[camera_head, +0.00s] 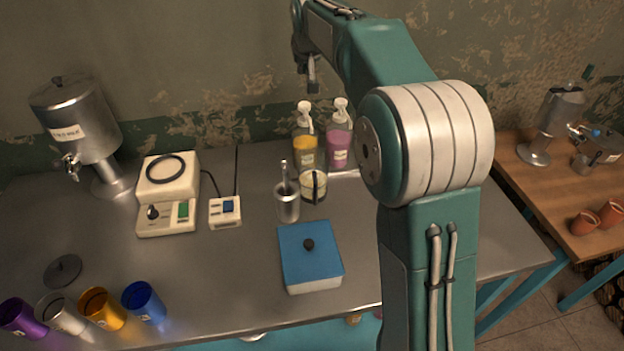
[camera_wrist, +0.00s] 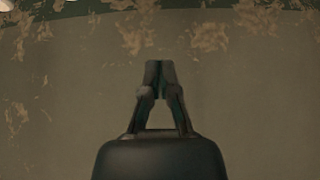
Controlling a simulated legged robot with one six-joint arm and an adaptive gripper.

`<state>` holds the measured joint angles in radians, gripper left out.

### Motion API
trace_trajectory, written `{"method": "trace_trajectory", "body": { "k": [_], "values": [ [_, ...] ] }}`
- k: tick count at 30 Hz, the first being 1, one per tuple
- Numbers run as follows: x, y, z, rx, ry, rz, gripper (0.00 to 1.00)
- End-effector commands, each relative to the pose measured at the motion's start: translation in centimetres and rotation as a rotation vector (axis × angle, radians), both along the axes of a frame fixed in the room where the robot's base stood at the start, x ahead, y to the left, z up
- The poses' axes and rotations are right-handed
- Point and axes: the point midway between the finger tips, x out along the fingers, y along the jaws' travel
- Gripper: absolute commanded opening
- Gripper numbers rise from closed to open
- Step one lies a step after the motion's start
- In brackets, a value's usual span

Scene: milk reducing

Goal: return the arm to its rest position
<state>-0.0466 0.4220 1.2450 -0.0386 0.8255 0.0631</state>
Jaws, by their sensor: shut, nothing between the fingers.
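My arm, green with pale ringed joints, is raised over the right part of the metal table (camera_head: 225,255). Its end reaches back toward the wall. My gripper (camera_head: 312,85) points down in the head view, above and behind the two pump bottles and clear of the table. In the wrist view my gripper (camera_wrist: 159,68) has its fingertips together, with nothing between them. Only the stained wall (camera_wrist: 250,100) is behind it there.
On the table stand a steel urn (camera_head: 75,115), a hotplate device (camera_head: 168,190), a small box with an antenna (camera_head: 225,212), a metal cup (camera_head: 287,205), pump bottles (camera_head: 305,150), a blue-lidded box (camera_head: 310,255) and several coloured cups (camera_head: 143,302). A wooden table (camera_head: 540,185) is at right.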

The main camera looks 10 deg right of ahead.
Motion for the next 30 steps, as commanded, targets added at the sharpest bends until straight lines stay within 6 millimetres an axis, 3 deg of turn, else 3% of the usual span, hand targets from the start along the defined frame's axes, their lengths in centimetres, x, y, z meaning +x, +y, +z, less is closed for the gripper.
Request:
{"method": "trace_trajectory", "body": {
  "k": [11, 14, 22, 30],
  "values": [
    [-0.8, -0.1, 0.4, 0.0, 0.001, 0.0, 0.0],
    [-2.9, -0.3, 1.3, -0.001, 0.006, -0.001, 0.0],
    [-10.9, -1.1, 3.0, -0.002, 0.036, -0.001, 0.0],
    [-19.3, -1.7, 3.0, -0.001, 0.068, -0.002, 0.0]
  ]
}}
